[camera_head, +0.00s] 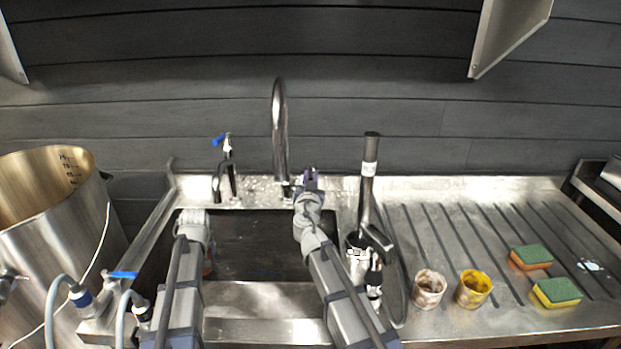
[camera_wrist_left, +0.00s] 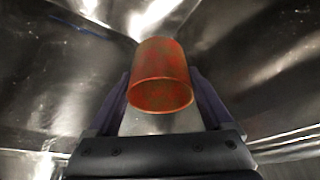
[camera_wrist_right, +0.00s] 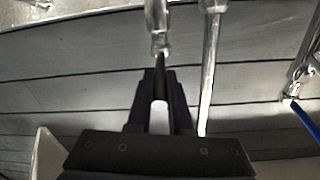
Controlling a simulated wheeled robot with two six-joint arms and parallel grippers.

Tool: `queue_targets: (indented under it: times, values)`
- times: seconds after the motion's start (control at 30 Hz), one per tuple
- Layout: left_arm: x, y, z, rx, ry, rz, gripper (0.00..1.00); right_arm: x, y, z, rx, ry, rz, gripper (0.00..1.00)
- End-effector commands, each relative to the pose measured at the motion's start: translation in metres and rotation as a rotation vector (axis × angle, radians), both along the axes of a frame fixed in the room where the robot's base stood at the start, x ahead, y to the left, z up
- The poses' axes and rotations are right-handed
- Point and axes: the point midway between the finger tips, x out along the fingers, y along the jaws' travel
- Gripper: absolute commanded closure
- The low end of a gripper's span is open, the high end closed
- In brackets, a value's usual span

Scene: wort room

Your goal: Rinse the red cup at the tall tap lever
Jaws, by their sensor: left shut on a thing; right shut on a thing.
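The red cup (camera_wrist_left: 160,75) is between the two fingers of my left gripper (camera_wrist_left: 160,92), which is shut on it. The cup looks stained, and its rim faces the left wrist camera, down inside the steel sink (camera_head: 255,250). In the head view only a sliver of the cup (camera_head: 208,268) shows beside my left arm. The tall tap (camera_head: 279,130) arches up behind the sink. My right gripper (camera_head: 310,182) is at its base, shut on the dark tap lever (camera_wrist_right: 160,75). No water stream is visible.
A small blue-handled tap (camera_head: 227,165) stands left of the tall one. A large steel pot (camera_head: 60,220) is at far left. A brown-stained cup (camera_head: 429,288), a yellow cup (camera_head: 473,288) and two sponges (camera_head: 531,257) (camera_head: 557,292) sit on the ribbed drainboard at right.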

Motion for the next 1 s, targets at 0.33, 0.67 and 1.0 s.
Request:
queue_targets:
  times: [0.33,0.67,1.0]
  values:
    - [0.000,0.000,0.000,0.000,0.000,0.000,0.70,0.000,-0.004,0.000,0.000,0.000,0.023,1.00]
    - [0.000,0.000,0.000,0.000,0.000,0.000,0.70,0.001,-0.012,0.000,0.000,0.000,0.131,1.00]
    - [0.000,0.000,0.000,0.000,0.000,0.000,0.70,0.001,-0.011,0.000,0.000,0.000,0.132,0.72]
